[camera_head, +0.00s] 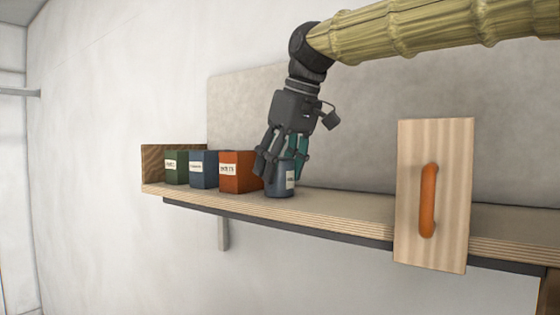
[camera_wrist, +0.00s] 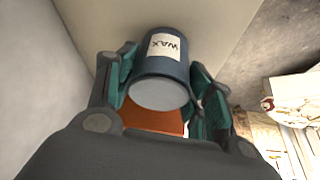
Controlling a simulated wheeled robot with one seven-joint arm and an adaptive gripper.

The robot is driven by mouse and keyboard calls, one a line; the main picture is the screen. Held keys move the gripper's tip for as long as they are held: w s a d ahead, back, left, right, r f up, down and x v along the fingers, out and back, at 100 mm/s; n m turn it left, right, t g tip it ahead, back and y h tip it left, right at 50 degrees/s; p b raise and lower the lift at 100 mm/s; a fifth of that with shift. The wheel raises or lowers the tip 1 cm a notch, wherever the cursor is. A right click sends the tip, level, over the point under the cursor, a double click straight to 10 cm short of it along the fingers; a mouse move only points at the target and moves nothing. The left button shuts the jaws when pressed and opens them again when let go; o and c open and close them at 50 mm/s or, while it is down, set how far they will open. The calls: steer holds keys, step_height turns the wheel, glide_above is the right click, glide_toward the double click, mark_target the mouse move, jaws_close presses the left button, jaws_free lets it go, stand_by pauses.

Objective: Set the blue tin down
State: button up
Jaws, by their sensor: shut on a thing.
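The blue tin (camera_head: 279,182) is a small dark blue cylinder with a pale label, at the shelf's front side, right of the orange box. My gripper (camera_head: 281,160) comes down from above with its fingers around the tin, and is shut on it. In the wrist view the tin (camera_wrist: 163,70) sits between the teal finger pads, with its label reading WAX and its pale round end towards the camera. The tin looks upright, with its base at the shelf surface (camera_head: 340,212). I cannot tell whether it bears fully on the shelf.
An orange box (camera_head: 236,178), a blue box (camera_head: 203,175) and a green box (camera_head: 175,170) stand in a row left of the tin. A wooden panel with an orange handle (camera_head: 428,200) stands at the shelf's front to the right. Bare shelf lies between tin and panel.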

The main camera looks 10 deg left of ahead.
steer(key=shift+s, duration=0.1)
steer(key=o, duration=1.2)
steer(key=b+v, duration=0.3)
steer(key=v, duration=0.9)
